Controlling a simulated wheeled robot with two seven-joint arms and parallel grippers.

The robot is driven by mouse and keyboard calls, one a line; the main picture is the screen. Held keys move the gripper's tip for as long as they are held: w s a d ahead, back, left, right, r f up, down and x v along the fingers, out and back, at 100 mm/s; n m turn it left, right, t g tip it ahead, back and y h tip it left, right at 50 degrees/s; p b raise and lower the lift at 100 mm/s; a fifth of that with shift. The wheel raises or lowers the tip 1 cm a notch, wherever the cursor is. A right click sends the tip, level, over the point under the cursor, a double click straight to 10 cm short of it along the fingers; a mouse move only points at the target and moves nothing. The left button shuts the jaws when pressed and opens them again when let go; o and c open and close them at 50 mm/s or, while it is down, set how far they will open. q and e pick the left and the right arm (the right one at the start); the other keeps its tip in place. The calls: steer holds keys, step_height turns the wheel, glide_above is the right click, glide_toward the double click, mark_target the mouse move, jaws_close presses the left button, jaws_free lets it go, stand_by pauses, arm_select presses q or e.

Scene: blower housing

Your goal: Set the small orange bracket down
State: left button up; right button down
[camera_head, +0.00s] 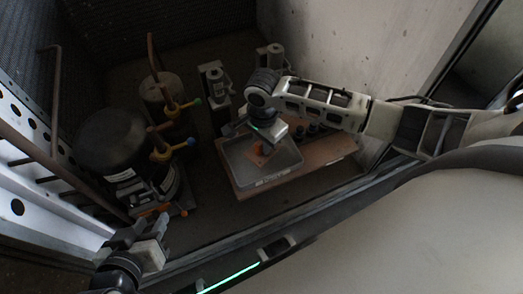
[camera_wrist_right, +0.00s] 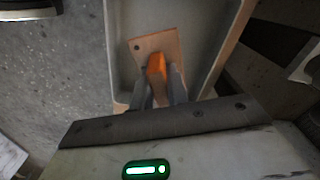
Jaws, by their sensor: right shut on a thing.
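The small orange bracket (camera_head: 260,152) is over the inside of a grey tray (camera_head: 297,168) in the head view. In the right wrist view the bracket (camera_wrist_right: 157,66) has an upright orange tab and a paler flat plate with a hole. My right gripper (camera_wrist_right: 160,88) is shut on the tab, one finger on each side; it also shows above the tray in the head view (camera_head: 260,144). The plate lies within the tray walls (camera_wrist_right: 232,45); I cannot tell whether it touches the floor. My left gripper (camera_head: 152,228) is at the lower left, away from the bracket, its fingers unclear.
The tray rests on a brown board (camera_head: 325,160) with dark round parts behind my right gripper. A black compressor (camera_head: 108,140), a tan cylinder (camera_head: 160,90) and pipes with blue and yellow handles stand to the left. A pale wall panel bounds the right.

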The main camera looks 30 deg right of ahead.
mark_target(261, 149)
steer(key=f, duration=0.1)
steer(key=f+b, duration=0.1)
steer(key=f, duration=0.1)
steer(key=shift+w+a+f, duration=0.1)
steer(key=shift+w+f, duration=0.1)
steer(key=shift+f, duration=0.1)
steer(key=c, duration=1.4)
jaws_free()
steer(key=shift+o, duration=0.2)
